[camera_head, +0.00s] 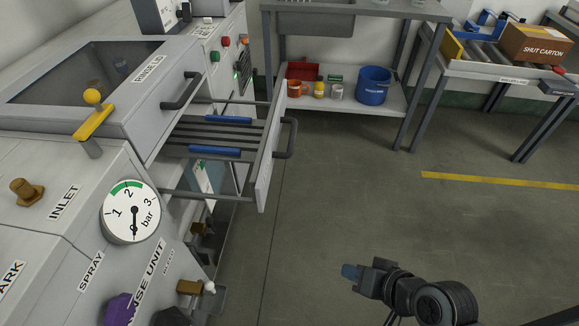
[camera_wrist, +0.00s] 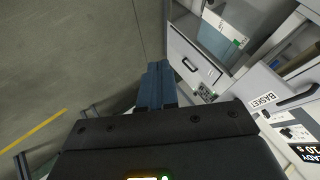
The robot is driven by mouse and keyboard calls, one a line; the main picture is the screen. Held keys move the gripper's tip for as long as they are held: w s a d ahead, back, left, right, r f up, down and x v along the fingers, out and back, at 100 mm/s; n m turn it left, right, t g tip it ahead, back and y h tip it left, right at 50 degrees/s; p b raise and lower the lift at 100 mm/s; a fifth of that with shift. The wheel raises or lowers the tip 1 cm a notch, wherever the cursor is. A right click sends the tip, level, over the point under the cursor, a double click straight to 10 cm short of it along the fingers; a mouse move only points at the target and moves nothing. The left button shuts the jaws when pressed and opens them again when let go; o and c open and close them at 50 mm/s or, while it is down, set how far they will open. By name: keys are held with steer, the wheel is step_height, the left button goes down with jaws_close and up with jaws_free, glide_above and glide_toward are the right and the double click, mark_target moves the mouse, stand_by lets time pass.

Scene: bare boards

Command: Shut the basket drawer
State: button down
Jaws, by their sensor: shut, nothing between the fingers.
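The basket drawer (camera_head: 266,165) is pulled out from the rinse unit on the left in the head view, its front panel and dark handle (camera_head: 289,138) facing right. Slatted rails and blue bars show inside it. In the wrist view, a pale panel with a BASKET label (camera_wrist: 263,101) and a dark handle (camera_wrist: 297,99) are at the right. My gripper (camera_head: 352,272) is low in the head view, to the right of and apart from the drawer front. Its blue fingers (camera_wrist: 155,86) are shut and empty in the wrist view.
The rinse unit (camera_head: 60,180) has a gauge (camera_head: 131,211), a yellow-knobbed lever (camera_head: 93,115) and a lid handle (camera_head: 182,90). A bench with a blue bucket (camera_head: 373,86) stands behind. Clear floor (camera_head: 340,190) lies between the drawer and my gripper.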

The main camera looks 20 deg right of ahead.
steer(key=w+d+r+g+y+p, duration=0.1)
steer(key=w+r+g+y+p, duration=0.2)
steer(key=w+r+y+p, duration=0.85)
steer(key=h+b, duration=0.3)
steer(key=h, duration=0.3)
glide_toward(265, 190)
steer(key=d+f+x, duration=0.1)
steer(key=x, duration=0.4)
steer(key=shift+w+a+r+p, duration=0.1)
steer(key=shift+a+p, duration=0.1)
steer(key=shift+a, duration=0.2)
steer(key=shift+w+a+r+p, duration=0.1)
steer(key=shift+a+p, duration=0.05)
steer(key=shift+a, duration=0.2)
steer(key=shift+a, duration=0.1)
